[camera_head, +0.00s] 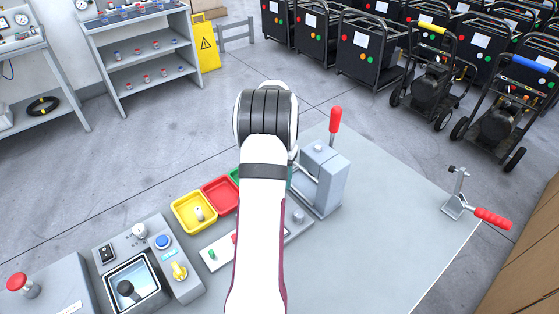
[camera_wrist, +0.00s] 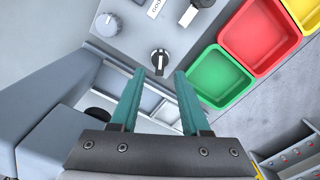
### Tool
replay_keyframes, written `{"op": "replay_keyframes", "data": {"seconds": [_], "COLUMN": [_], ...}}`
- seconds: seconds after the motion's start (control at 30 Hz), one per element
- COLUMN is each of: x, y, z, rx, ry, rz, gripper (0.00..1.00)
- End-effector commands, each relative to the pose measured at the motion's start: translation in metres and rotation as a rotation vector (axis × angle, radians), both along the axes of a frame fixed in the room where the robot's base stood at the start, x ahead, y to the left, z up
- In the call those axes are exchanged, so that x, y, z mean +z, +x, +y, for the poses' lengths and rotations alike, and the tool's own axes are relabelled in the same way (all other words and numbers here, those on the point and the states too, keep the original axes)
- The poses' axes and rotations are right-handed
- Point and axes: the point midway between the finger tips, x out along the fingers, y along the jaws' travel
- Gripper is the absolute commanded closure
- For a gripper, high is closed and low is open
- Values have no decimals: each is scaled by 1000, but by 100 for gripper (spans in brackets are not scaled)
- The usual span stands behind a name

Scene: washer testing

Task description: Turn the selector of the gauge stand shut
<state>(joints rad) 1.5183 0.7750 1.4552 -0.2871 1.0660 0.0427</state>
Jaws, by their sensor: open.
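My gripper (camera_wrist: 160,85) is open and empty in the wrist view. A black selector knob (camera_wrist: 160,62) with a white mark lies just beyond and between its fingertips, on a light grey panel (camera_wrist: 132,42). I see no contact with it. That panel also has a grey knob (camera_wrist: 110,22) and a dark-based lever switch (camera_wrist: 190,14).
Green (camera_wrist: 218,78), red (camera_wrist: 258,35) and yellow (camera_head: 194,212) trays line the panel's edge. A grey press (camera_head: 322,178) with a red handle stands right of my arm. A red-handled clamp (camera_head: 478,212) sits at the table's right edge. The table between them is clear.

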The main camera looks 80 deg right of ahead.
Motion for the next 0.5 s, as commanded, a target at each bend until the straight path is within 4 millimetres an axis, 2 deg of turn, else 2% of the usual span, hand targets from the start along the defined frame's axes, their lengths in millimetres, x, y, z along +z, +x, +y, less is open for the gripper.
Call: {"op": "replay_keyframes", "data": {"seconds": [0.1,0.3,0.5], "x": [41,94,114], "y": [0,0,0], "z": [-1,-1,0], "rx": [-1,-1,-1], "ry": [-6,-4,-1], "rz": [0,-1,0], "gripper": [54,54,54]}}
